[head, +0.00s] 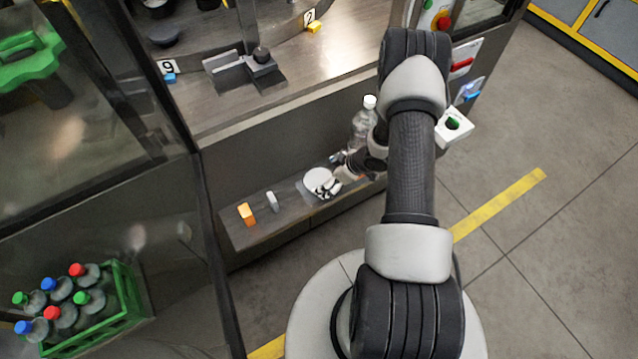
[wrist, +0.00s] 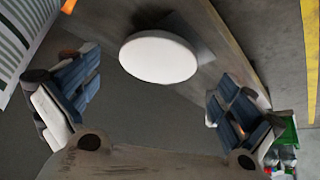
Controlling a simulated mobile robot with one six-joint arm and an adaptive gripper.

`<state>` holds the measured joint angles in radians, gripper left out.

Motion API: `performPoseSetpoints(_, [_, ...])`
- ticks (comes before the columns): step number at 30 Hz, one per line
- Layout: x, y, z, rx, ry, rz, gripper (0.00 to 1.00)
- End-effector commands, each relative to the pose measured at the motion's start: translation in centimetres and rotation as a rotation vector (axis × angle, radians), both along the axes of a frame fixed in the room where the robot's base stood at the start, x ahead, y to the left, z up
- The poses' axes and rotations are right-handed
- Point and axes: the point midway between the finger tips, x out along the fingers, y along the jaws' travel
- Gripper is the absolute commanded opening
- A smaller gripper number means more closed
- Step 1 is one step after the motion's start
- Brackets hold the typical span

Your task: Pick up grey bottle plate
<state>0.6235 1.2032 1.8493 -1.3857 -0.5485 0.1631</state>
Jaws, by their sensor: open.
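A round white disc (head: 317,181) lies on the low grey ledge (head: 300,222) of the machine. It also shows in the wrist view (wrist: 158,57), between and beyond my fingers. A small light grey piece (head: 272,201) stands to its left on the ledge, beside an orange piece (head: 247,214). I cannot tell for sure which of the disc and the grey piece is the grey bottle plate. My gripper (head: 333,187) is at the right edge of the disc in the head view. In the wrist view its blue-padded fingers (wrist: 160,75) are spread apart, with nothing between the pads.
A clear bottle (head: 364,122) with a white cap stands behind my wrist. The machine's worktop (head: 300,65) rises above the ledge. A green crate (head: 128,292) of bottles with coloured caps is at lower left, past a dark frame post (head: 214,250). Floor is free at the right.

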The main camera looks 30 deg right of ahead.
Motion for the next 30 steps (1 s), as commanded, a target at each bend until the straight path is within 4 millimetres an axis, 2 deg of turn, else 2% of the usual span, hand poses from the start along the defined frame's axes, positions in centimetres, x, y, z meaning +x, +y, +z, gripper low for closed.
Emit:
performPoseSetpoints(5, [0.5,0.3,-0.7,0.0,0.0,0.001,1.0])
performPoseSetpoints(14, [2.5,1.7,-4.2,0.0,0.0,0.001,1.0])
performPoseSetpoints(22, [2.8,1.8,-4.3,-0.001,0.0,-0.001,1.0])
performPoseSetpoints(30, [2.8,1.8,-4.3,-0.001,0.0,-0.001,0.82])
